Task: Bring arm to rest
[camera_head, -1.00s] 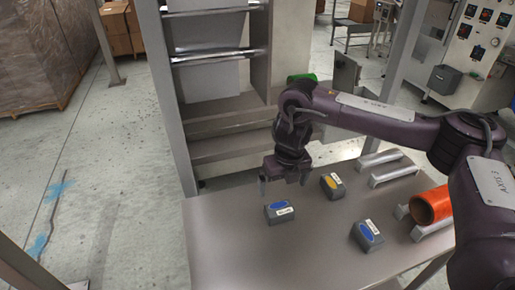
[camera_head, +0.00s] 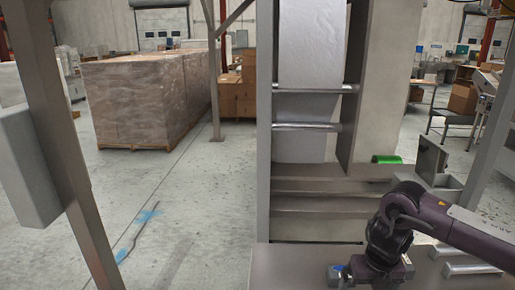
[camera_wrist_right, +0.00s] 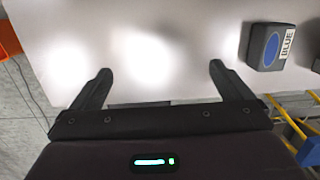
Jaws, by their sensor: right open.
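My right gripper (camera_wrist_right: 160,72) is open, and nothing sits between its two black fingers in the right wrist view. The pale tabletop (camera_wrist_right: 190,25) lies beyond the fingertips. A dark grey block (camera_wrist_right: 266,47) with a blue oval and a "BLUE" label lies on the tabletop, right of and apart from the right finger. My left gripper is not in view.
Metal rails (camera_head: 470,269) lie on the tabletop at lower right. A metal frame with rollers (camera_head: 305,127) stands behind the table, with a green cylinder (camera_head: 387,159) on it. Wrapped pallets (camera_head: 140,97) stand far left. Open floor (camera_head: 180,205) lies left of the table.

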